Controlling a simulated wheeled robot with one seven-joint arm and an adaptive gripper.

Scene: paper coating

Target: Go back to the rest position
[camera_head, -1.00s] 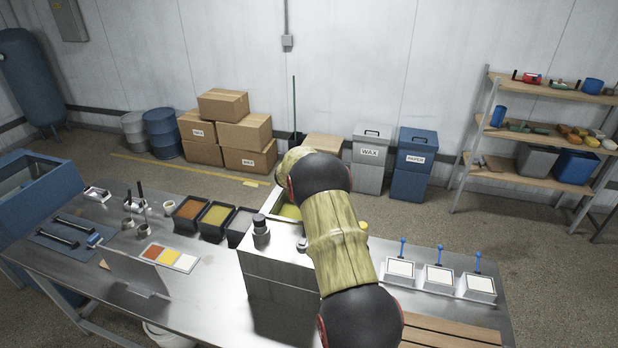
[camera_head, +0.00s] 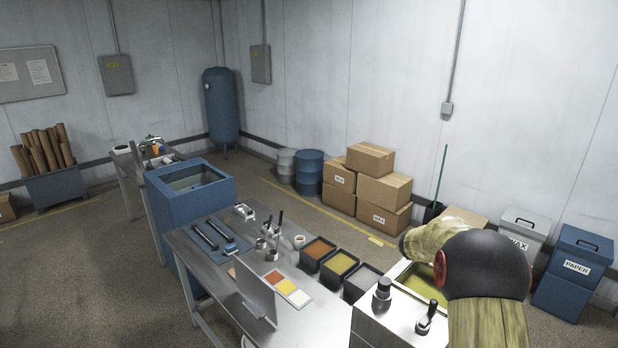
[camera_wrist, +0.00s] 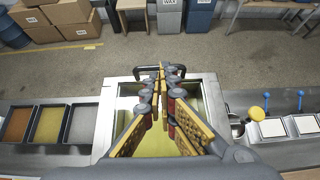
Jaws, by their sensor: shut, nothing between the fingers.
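My gripper (camera_wrist: 162,80) is shut and empty in the wrist view, its yellow-padded fingers meeting above an open metal bath (camera_wrist: 105,125) with yellowish liquid. In the head view my arm reaches over the right end of the bench, above the same bath (camera_head: 402,270). My fingers are hidden there behind my own arm. Whether the fingertips touch anything cannot be told, but no object shows between them.
Three trays, one of them the orange tray (camera_head: 318,250), stand left of the bath. A metal panel (camera_head: 257,295) stands upright on the bench (camera_head: 205,290). A blue tank (camera_head: 190,195) adjoins its left end. Boxes (camera_head: 385,190) and bins (camera_head: 572,268) stand behind.

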